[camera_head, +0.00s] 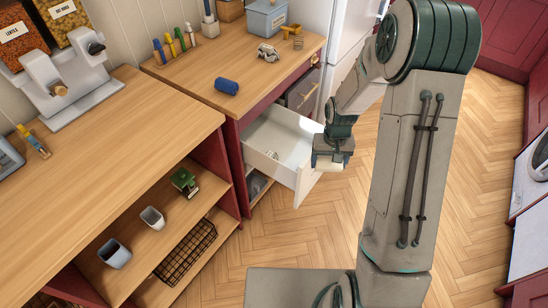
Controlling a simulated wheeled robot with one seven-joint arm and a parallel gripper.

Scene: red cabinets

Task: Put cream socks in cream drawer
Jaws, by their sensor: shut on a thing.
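The cream drawer (309,180) is pulled out from the red cabinet under the far counter. A small pale item with coloured marks (272,155) lies inside it; I cannot tell what it is. My gripper (332,160) is at the outer side of the drawer's front, near its upper right end. It seems shut on the drawer's handle, but the handle and fingertips are mostly hidden by the wrist. No cream socks can be made out clearly. A blue rolled bundle (227,86) lies on the counter.
The far counter (190,75) holds a small pale toy-like item (268,53), a yellow item (293,35) and a grey-blue box (267,17). A dark drawer (303,90) is beyond the cream one. Open shelves with cups and a wire basket (187,250) are nearer. The wooden floor is clear.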

